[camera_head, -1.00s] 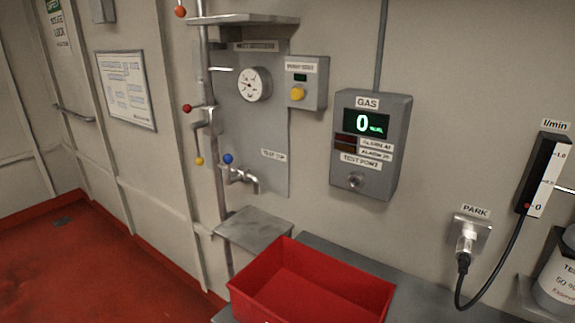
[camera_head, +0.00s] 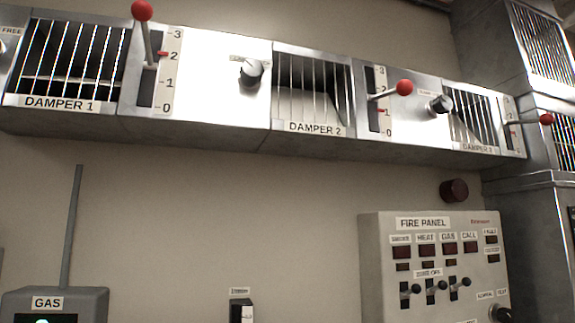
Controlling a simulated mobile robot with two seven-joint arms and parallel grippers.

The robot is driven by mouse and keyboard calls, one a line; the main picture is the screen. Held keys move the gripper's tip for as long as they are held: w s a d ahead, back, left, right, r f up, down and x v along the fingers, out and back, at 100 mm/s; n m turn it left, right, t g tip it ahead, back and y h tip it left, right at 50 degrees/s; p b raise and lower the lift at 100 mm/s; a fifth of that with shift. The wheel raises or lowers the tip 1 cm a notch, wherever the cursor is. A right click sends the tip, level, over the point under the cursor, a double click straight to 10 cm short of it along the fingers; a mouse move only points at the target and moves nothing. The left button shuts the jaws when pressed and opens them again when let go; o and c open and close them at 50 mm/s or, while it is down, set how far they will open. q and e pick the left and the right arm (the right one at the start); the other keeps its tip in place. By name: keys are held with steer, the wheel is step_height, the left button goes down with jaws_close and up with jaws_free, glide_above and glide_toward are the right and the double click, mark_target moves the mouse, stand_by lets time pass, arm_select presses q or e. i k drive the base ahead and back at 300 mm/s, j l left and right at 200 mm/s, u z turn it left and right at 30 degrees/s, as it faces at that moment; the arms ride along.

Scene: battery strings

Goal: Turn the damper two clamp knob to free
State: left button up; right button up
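The damper 2 grille (camera_head: 312,88) is in the middle of the metal duct high on the wall, above its DAMPER 2 label (camera_head: 315,128). A dark round knob with a pale pointer face (camera_head: 251,72) is on the bright panel just left of this grille. A small label above it is too washed out to read, and I cannot tell its exact setting. The red-balled damper 2 lever (camera_head: 403,88) sticks out right of the grille, beside a 0 to 3 scale (camera_head: 384,103). Neither of my grippers is in view.
The damper 1 lever (camera_head: 142,12) stands left of the knob. Another knob (camera_head: 440,104) is left of the damper 3 grille (camera_head: 472,118), whose lever (camera_head: 546,119) juts right. Below are a fire panel (camera_head: 430,265) and the gas box (camera_head: 55,303).

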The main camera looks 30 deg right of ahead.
mark_target(252, 71)
steer(key=z, duration=1.15)
steer(key=k+j+u, duration=0.2)
steer(key=i+l, duration=0.15)
steer(key=l, duration=0.2)
steer(key=i+l, duration=0.2)
steer(key=l, duration=0.15)
steer(key=i+l+u, duration=0.1)
steer(key=u, duration=0.25)
steer(key=l+u, duration=0.35)
steer(key=i+l+u, duration=0.1)
steer(key=u, duration=0.25)
